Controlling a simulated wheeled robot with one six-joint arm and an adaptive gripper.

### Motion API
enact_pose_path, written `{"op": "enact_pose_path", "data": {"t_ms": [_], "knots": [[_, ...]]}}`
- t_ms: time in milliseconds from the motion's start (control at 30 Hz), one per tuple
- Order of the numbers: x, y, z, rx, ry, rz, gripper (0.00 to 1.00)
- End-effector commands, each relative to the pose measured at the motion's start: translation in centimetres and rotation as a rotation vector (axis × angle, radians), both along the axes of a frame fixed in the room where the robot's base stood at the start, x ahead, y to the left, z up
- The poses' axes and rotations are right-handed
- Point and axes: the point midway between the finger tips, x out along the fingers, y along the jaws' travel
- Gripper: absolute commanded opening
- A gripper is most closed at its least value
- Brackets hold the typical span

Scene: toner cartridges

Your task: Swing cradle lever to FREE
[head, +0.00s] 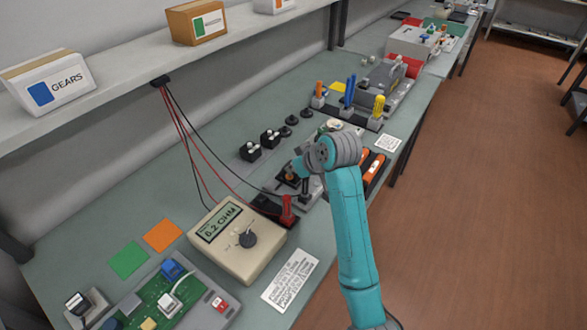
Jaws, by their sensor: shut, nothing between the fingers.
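My teal arm reaches over the bench, and its wrist (300,167) bends down over a small cluster of parts in the middle. My gripper (305,187) shows only as a small dark shape below the wrist, partly hidden by the arm; its fingers are shut with nothing between them. Under it is a grey fixture (311,196), perhaps the cradle, mostly covered by my arm. A dark part with an orange spot (289,177) lies just left of the gripper. I cannot make out the lever, its position or any FREE mark. Contact cannot be told.
A beige meter (237,240) stands front left, with a red upright part (287,209) beside it. Red and black leads hang from the shelf (130,85). A circuit-board tray (165,303) is at front. Orange-handled items (373,170) lie right of the arm; coloured tools (350,92) stand behind.

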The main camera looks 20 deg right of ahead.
Motion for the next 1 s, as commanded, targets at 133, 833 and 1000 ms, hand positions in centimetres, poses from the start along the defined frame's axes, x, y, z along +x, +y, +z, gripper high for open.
{"op": "enact_pose_path", "data": {"t_ms": [133, 833, 1000], "knots": [[0.3, 0.2, 0.0, 0.000, -0.001, 0.001, 0.00], [3.3, 1.8, 2.8, -0.001, -0.004, 0.001, 0.00], [2.4, 1.4, 5.0, 0.000, -0.004, -0.003, 0.00]]}}
